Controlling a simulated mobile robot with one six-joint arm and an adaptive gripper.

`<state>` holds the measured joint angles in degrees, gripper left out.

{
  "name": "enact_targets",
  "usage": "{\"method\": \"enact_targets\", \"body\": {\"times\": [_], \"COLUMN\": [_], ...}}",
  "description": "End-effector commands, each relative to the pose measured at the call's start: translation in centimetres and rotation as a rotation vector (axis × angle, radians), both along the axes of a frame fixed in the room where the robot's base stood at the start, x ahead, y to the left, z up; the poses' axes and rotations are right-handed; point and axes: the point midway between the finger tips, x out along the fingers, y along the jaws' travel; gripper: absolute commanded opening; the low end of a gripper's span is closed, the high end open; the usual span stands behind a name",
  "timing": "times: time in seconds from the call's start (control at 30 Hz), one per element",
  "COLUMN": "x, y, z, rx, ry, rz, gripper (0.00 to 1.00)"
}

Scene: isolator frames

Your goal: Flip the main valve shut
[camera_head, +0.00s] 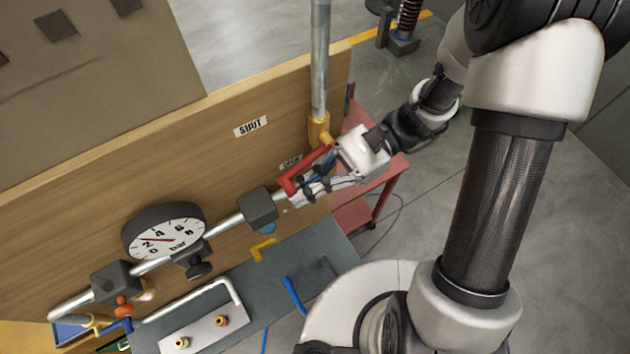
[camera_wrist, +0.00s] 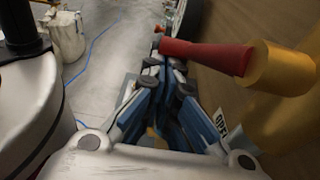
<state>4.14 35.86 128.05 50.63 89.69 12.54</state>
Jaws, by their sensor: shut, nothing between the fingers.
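The main valve has a red lever (camera_head: 308,168) and a yellow body (camera_head: 319,130) at the foot of an upright grey pipe. The lever slants down-left from the body, beside a small OPEN label (camera_head: 290,162). The SHUT label (camera_head: 250,127) is up and left on the wooden panel. My gripper (camera_head: 289,205) is shut and empty, its fingertips close to the lever's free end, on its near side. In the wrist view the red lever (camera_wrist: 205,55) runs just right of my closed fingers (camera_wrist: 160,62); I cannot tell whether they touch it.
A pressure gauge (camera_head: 164,235) and a grey pipe with dark blocks run along the panel (camera_head: 215,165) to the left. A grey bench top (camera_head: 262,295) with a white plate and small handles lies below. A red cart (camera_head: 385,190) stands behind my wrist. The floor beyond is mostly clear.

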Motion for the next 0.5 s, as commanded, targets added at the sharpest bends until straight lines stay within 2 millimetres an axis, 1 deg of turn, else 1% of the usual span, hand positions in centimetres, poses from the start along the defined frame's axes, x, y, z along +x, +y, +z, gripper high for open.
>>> {"method": "enact_targets", "body": {"times": [0.17, 0.37, 0.5], "x": [-0.6, -1.0, -1.2], "y": [0.9, 1.5, 1.7], "z": [0.8, 1.7, 2.3], "rx": [0.119, 0.343, 0.393], "ry": [0.087, 0.242, 0.268], "rz": [0.000, 0.000, 0.000], "gripper": [0.00, 0.00, 0.00]}}
